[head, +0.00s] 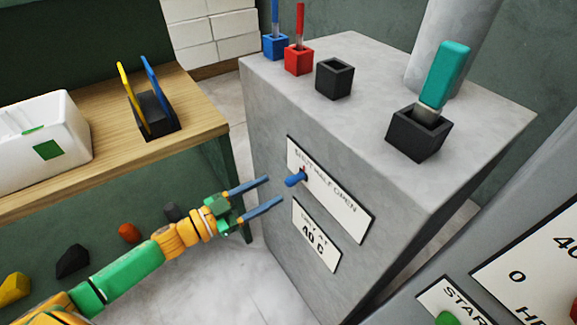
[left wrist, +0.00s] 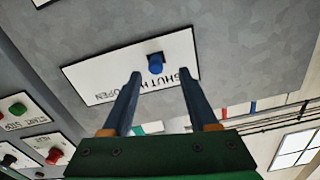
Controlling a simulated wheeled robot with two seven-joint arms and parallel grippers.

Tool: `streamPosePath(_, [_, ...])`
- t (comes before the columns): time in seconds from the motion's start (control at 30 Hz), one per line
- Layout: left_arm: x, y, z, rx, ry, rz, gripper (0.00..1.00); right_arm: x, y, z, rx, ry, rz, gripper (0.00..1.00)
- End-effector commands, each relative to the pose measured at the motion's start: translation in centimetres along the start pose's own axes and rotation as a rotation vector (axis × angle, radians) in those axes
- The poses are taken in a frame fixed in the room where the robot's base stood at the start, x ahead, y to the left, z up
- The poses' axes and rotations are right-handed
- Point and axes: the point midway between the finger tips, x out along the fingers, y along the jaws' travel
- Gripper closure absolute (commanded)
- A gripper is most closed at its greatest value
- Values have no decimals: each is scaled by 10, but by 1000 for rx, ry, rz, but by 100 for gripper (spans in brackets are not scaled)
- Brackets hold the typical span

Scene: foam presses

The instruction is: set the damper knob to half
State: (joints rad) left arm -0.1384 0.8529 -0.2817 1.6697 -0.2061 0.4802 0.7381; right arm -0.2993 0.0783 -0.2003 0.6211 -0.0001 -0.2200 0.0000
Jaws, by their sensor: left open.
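The damper knob (head: 294,179) is small and blue. It sits on a white plate (head: 345,206) marked SHUT, HALF and OPEN, on the front face of a grey cabinet. Which mark the knob points to is hard to tell. In the left wrist view the knob (left wrist: 156,66) shows just beyond and between my fingertips, against the plate (left wrist: 95,84). My left gripper (head: 275,190) is open and empty, its two blue-grey fingers reaching toward the knob, apparently apart from it. It also shows in the left wrist view (left wrist: 160,82). My right gripper is not in view.
On the cabinet top (head: 375,80) stand a black socket with a teal-handled tool (head: 441,78), an empty black socket (head: 335,78), and red and blue sockets. A wooden bench (head: 196,120) stands left; a control panel is lower right.

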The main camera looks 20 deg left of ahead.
Motion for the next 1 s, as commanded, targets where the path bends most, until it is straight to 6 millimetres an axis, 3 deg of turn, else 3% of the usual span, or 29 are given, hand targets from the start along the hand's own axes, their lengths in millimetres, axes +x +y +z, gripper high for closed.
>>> streamPosePath(0.3, [54,-1,-1,1,1,-4,40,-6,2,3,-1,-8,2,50])
streamPosePath(0.67, [63,-1,0,1,-2,-3,40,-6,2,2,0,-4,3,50])
streamPosePath(0.87, [63,-1,0,1,-2,-3,94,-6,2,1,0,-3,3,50])
streamPosePath(0.9, [63,-1,0,1,-2,-3,100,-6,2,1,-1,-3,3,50])
streamPosePath(1.0, [62,-1,0,1,-2,-3,100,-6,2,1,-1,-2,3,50])
